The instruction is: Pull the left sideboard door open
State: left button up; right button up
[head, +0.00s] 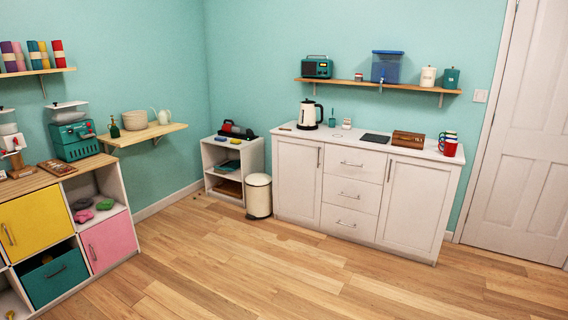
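The white sideboard (355,226) stands against the back wall, right of the middle. Its left door (297,182) is shut, with an upright metal handle (318,157) near the door's right edge. Three drawers with horizontal handles sit in the middle, all shut. The right door (413,203) is also shut, with its upright handle at its left edge. Neither of my grippers shows in the head view.
A white bin (258,196) stands close to the sideboard's left end, beside a low open shelf (233,165). A kettle (310,115), a wooden box and stacked mugs are on the sideboard top. A cube unit (65,228) is at left. The wooden floor (290,275) in front is clear.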

aim_at(297, 162)
jog(key=i, duration=4.2)
jog(key=z, duration=0.05)
